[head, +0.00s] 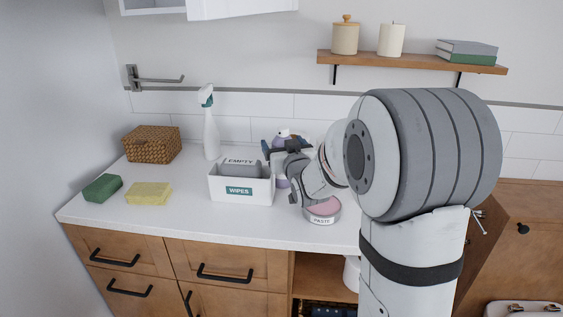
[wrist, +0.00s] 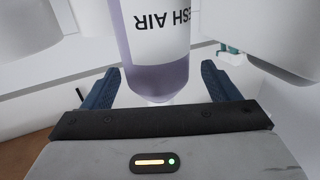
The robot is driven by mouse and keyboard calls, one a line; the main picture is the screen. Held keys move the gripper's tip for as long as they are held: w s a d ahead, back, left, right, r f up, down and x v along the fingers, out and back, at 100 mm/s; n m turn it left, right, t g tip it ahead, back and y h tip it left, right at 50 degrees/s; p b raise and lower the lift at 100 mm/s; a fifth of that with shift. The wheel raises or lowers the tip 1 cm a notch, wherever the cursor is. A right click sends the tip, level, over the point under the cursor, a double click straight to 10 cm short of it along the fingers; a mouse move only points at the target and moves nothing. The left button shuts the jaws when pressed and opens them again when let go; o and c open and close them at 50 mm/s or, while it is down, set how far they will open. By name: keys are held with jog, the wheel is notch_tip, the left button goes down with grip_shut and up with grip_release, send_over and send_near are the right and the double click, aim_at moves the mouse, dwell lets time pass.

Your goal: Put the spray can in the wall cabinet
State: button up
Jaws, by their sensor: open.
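The spray can (head: 283,134) is pale purple and stands on the white counter behind the wipes box, partly hidden by my gripper. In the wrist view the can (wrist: 155,60) shows upside-down "FRESH AIR" lettering. My gripper (wrist: 160,82) is open, with one blue finger on each side of the can's near end; I cannot tell if either touches it. In the head view my gripper (head: 282,149) reaches over the counter from the right.
A white wipes box (head: 225,188) and a paste tin (head: 322,209) stand close to my gripper. A white spray bottle (head: 211,137), wicker basket (head: 152,145), green sponge (head: 102,188) and yellow sponge (head: 149,193) are to the left. A wooden shelf (head: 410,63) hangs at right.

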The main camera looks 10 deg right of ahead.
jog(key=shift+w, duration=1.55)
jog(key=shift+c, duration=0.3)
